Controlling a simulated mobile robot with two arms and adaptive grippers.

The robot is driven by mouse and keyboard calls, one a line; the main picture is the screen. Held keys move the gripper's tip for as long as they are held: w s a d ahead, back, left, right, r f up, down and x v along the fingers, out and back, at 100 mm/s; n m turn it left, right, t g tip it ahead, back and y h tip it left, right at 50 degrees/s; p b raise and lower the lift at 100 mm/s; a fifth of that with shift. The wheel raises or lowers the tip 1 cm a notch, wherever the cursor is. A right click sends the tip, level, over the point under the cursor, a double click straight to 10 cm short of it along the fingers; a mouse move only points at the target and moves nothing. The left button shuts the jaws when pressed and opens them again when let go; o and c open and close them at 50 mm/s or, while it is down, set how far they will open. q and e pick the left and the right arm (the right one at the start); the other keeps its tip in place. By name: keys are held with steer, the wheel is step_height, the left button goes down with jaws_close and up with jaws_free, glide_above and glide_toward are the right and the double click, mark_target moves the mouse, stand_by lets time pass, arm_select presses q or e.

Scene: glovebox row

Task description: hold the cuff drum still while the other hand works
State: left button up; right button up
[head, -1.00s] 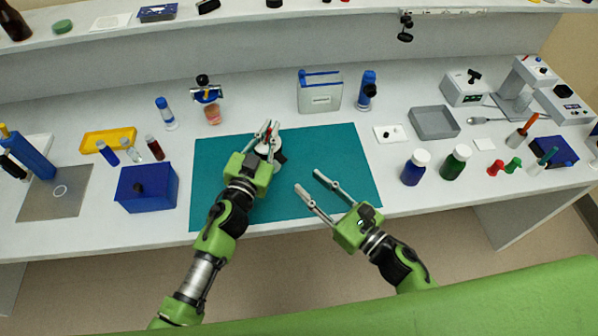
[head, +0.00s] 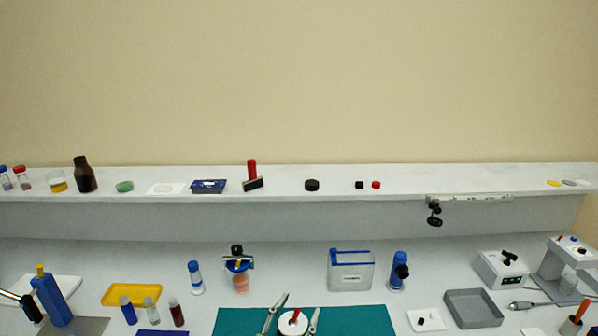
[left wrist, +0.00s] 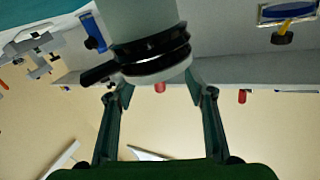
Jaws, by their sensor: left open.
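The cuff drum is a white round piece with a red mark on top, partly cut off at the bottom edge of the head view (head: 293,323). In the left wrist view it is a large pale cylinder (left wrist: 145,18) with black bands near one end. My left gripper (head: 297,303) is open, with one finger on each side of the drum. In the left wrist view its fingertips (left wrist: 158,88) stand apart at the drum's banded end; I cannot tell whether they touch it. My right gripper is out of the head view.
The drum stands over a teal mat (head: 368,320). Behind are a clamp device (head: 238,264), a grey-white box with a blue top edge (head: 350,272) and a blue bottle (head: 398,270). A grey tray (head: 473,308) lies right. A shelf with small items (head: 330,203) runs along the wall.

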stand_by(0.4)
arm_select(q)
steer(key=o, duration=0.5)
steer(key=shift+o, duration=0.2)
